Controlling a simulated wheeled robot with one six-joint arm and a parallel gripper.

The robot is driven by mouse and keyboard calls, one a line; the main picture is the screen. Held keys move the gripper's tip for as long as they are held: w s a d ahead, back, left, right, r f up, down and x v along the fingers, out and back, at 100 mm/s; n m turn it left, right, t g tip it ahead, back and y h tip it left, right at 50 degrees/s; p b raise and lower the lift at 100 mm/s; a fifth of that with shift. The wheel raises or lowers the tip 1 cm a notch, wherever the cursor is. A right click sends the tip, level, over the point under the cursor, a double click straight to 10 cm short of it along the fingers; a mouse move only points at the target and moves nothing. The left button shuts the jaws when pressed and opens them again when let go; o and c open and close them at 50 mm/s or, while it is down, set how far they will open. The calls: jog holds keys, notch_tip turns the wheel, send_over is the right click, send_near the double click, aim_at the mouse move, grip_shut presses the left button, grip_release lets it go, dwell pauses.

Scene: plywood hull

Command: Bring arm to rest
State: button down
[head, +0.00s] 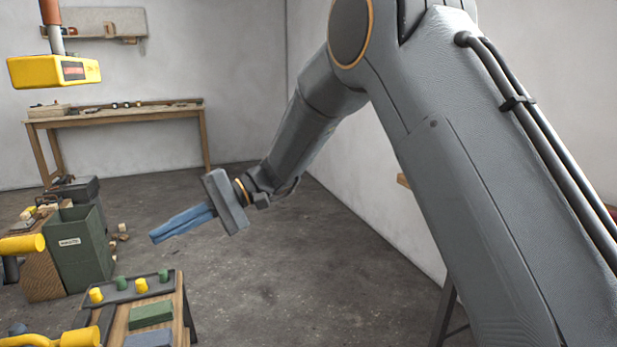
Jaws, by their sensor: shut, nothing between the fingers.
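My arm fills the right half of the head view, bent at the elbow near the top and reaching down to the left. My gripper (182,224) has blue fingers that lie together, with nothing between them. It points left and slightly down, in open air, apart from the bench and the bin as far as this view shows.
A small wooden bench (172,311) at lower left bears a dark tray (112,305) with yellow and green pegs and green and grey blocks. A green bin (82,259) stands behind it. A yellow box-shaped thing (53,70) hangs at upper left. Open floor (275,285) lies below my gripper.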

jog(key=s+d+f+m+t+h+p, duration=0.1)
jog(key=s+d+h, duration=0.3)
jog(key=d, duration=1.2)
jog(key=s+d+f+m+t+h+p, duration=0.1)
jog(key=s+d+f+t+h+p, duration=0.2)
jog(key=d, duration=1.3)
jog(key=s+d+f+m+t+h+p, duration=0.2)
jog(key=s+d, duration=0.5)
jog(key=d, duration=0.9)
jog(key=t+h+p, duration=0.1)
jog(key=t+h, duration=0.1)
jog(key=h, duration=0.1)
jog(key=shift+d+f, duration=0.25)
jog(key=shift+f, duration=0.1)
